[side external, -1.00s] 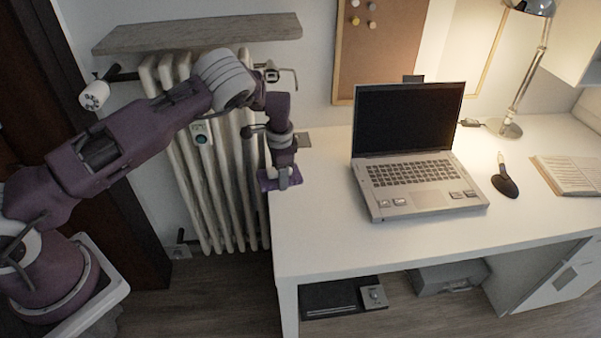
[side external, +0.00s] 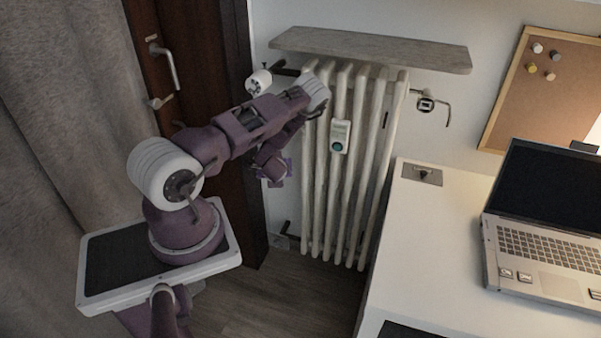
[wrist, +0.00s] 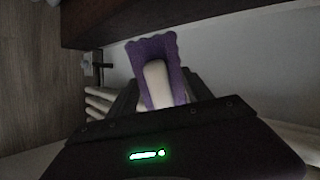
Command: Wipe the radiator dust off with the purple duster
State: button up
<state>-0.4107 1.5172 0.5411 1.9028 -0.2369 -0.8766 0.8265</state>
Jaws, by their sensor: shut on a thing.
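The purple duster (wrist: 176,80) with a pale handle (wrist: 157,82) is held between the dark fingers of my gripper (wrist: 155,95) in the wrist view. In the side view my gripper (side external: 272,168) hangs at the left side of the white ribbed radiator (side external: 345,195), with a bit of the purple duster (side external: 289,167) showing beside it. I cannot tell whether the duster touches the radiator. Some pale ribs of the radiator (wrist: 100,103) show at the left in the wrist view. I cannot make out dust.
A wooden shelf (side external: 370,50) hangs above the radiator. A white device (side external: 340,137) is on its front, with a valve knob (side external: 259,82) at upper left. A dark door (side external: 185,60) is at left. The white desk (side external: 440,240) with a laptop (side external: 545,240) is at right.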

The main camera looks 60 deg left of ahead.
jog(key=shift+s+a+f+m+t+y, duration=0.25)
jog(key=shift+s+m+t+y, duration=0.05)
jog(key=shift+s+t+y, duration=0.2)
jog(key=shift+w+d+t+y, duration=0.1)
jog(key=shift+w+t+y, duration=0.15)
jog(key=shift+t+y, duration=0.2)
jog(key=w+d+r+m+t+y, duration=0.1)
jog(key=w+d+r+m+t, duration=0.1)
jog(key=d+m+t, duration=0.15)
jog(key=m+t, duration=0.1)
jog(key=t, duration=0.3)
send_near(303, 149)
jog(key=shift+x, duration=2.35)
jog(key=shift+x, duration=0.9)
